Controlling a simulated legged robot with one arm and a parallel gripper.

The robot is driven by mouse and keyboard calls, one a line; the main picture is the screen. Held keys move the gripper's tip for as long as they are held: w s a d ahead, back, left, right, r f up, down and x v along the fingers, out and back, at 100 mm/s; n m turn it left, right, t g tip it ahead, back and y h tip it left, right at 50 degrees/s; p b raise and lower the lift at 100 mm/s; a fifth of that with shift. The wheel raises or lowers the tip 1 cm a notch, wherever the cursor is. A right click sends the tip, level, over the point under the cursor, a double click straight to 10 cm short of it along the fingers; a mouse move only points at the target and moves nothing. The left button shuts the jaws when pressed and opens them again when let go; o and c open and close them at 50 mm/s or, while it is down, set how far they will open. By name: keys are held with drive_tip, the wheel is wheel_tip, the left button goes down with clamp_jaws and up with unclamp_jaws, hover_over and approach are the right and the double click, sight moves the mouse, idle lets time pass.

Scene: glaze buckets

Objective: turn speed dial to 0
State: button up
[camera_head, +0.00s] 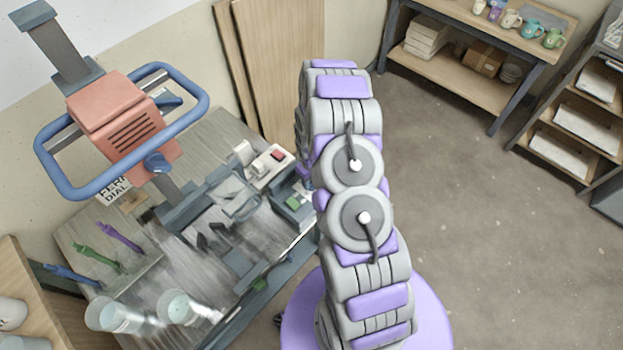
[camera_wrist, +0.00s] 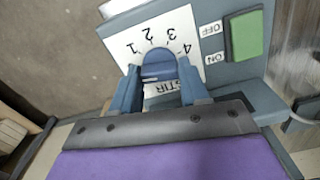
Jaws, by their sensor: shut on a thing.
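The speed dial (camera_wrist: 158,64) is a blue knob on a white plate marked 1, 2, 3 and 4, which appear upside down in the wrist view. My gripper (camera_wrist: 161,80) is shut on the dial, one finger on each side. I cannot tell which number the dial points at; any 0 mark is hidden. Part of a label reading "STIR" shows behind the fingers. In the head view, my arm hides my gripper and the dial.
Beside the dial is a green switch (camera_wrist: 244,36) with OFF and ON labels. In the head view, a red mixer head (camera_head: 115,115) with a blue hoop stands over a cluttered bench (camera_head: 85,235). Clear buckets (camera_head: 180,308) stand at the front. The floor at right is free.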

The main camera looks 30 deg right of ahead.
drive_tip(key=shift+w+r, duration=0.1)
drive_tip(key=shift+w, duration=0.1)
drive_tip(key=o, duration=1.1)
drive_tip(key=shift+s, duration=0.1)
drive_tip(key=shift+c, duration=0.2)
wheel_tip(320, 180, up, 17)
drive_tip(key=p, duration=0.1)
idle(0.3)
